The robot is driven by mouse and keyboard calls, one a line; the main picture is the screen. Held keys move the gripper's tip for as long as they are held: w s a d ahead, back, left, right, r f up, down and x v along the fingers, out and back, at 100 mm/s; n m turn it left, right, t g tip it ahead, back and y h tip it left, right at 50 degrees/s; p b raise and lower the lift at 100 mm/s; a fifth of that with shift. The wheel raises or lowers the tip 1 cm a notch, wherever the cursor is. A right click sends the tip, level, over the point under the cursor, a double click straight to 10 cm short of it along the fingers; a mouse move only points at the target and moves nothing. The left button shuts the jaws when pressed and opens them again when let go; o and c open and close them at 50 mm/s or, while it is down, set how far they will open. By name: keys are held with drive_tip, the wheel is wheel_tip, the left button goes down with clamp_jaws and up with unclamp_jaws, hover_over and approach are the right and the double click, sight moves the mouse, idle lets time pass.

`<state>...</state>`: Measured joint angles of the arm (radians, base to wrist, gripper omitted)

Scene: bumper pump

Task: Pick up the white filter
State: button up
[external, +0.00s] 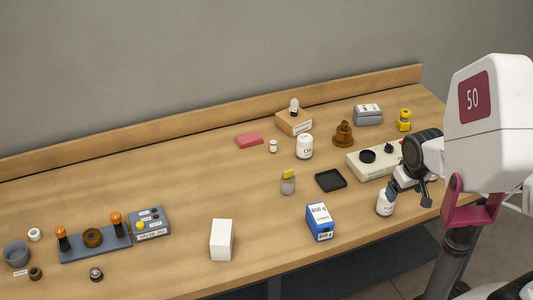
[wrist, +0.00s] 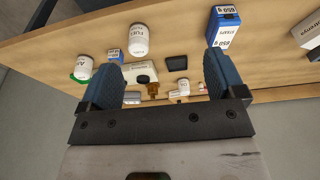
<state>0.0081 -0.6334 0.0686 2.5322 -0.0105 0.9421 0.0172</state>
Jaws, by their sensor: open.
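My gripper (external: 410,196) is open and empty at the right side of the table, close to a white bottle (external: 385,203). In the wrist view the two blue fingers (wrist: 160,62) are wide apart with nothing held between them. Small white candidates are a white ring-like piece (external: 34,235) at the far left and a small white cylinder (external: 273,146) near the back middle. Both stand far from my gripper.
A white box (external: 221,240), a blue-and-white carton (external: 320,222), a white jar (external: 304,146), a black tray (external: 331,180) and a beige device (external: 374,161) stand on the table. A panel with orange-topped posts (external: 95,241) is at left.

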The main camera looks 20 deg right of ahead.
idle(0.3)
drive_tip(key=m+t+y, duration=0.1)
drive_tip(key=m+y, duration=0.7)
drive_tip(key=m, duration=0.7)
hover_over(386, 202)
drive_tip(key=s+a, duration=0.6)
wheel_tip(386, 202, down, 11)
drive_tip(key=shift+w+d+f+m+t, duration=0.75)
drive_tip(key=shift+d+f+m+t, duration=0.55)
drive_tip(key=shift+d+m, duration=0.75)
drive_tip(key=shift+w+d+f+m+t, duration=0.8)
drive_tip(key=shift+d+f+m+t, duration=0.6)
drive_tip(key=shift+m, duration=1.15)
drive_tip(key=shift+w+d+f+m+t, duration=0.75)
drive_tip(key=shift+d+f+m+t, duration=0.4)
drive_tip(key=shift+d+m, duration=0.95)
drive_tip(key=shift+w+a+g, duration=0.1)
drive_tip(key=shift+a+g, duration=0.15)
drive_tip(key=shift+a, duration=0.05)
drive_tip(key=shift+x, duration=2.35)
